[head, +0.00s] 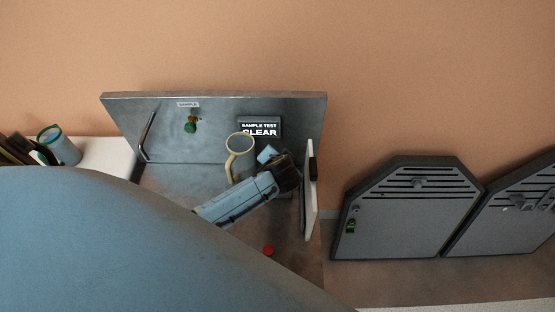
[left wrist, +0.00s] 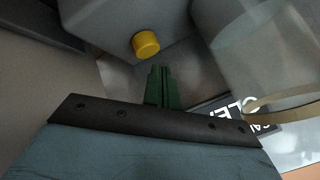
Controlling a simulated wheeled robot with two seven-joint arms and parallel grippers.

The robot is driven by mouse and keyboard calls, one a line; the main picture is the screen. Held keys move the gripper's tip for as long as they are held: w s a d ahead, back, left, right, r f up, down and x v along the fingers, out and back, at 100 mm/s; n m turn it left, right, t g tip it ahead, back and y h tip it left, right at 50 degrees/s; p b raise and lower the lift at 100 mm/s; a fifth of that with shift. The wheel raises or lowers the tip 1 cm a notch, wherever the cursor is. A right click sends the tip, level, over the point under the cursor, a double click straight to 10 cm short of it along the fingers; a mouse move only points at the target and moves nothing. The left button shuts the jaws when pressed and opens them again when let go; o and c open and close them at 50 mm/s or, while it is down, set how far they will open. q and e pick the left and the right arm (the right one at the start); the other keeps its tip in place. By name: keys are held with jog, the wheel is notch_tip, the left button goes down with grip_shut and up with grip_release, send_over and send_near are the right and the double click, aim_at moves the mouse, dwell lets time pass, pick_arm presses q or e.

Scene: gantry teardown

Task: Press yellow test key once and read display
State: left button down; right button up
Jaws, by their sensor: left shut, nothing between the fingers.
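The yellow test key (left wrist: 146,43) is a short round button on a grey housing (left wrist: 115,25) in the left wrist view. I cannot make it out in the head view. My left gripper (left wrist: 162,72) is shut and empty; its green fingertips are just below and right of the key in that picture, apparently apart from it. In the head view my left arm reaches to the right side of the bay and its fingertips are hidden. The display (head: 261,129) on the back panel reads "SAMPLE TEST CLEAR". Part of it shows tilted in the left wrist view (left wrist: 240,108). My right gripper is not in view.
A clear jug with a cream handle (head: 230,166) stands close beside my gripper, in front of the display. A green-knobbed tap (head: 190,126) is under the "SAMPLE" label. A pale panel (head: 309,200) bounds the right. A red button (head: 268,250) is lower down. Grey cabinets (head: 405,215) stand right.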

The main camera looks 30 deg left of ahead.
aim_at(260, 127)
pick_arm(q)
jog(key=shift+r, duration=0.1)
notch_tip(260, 127, up, 4)
jog(key=p, duration=0.4)
jog(key=shift+r+p, duration=0.25)
jog(key=shift+p, duration=0.2)
jog(key=shift+r, duration=0.7)
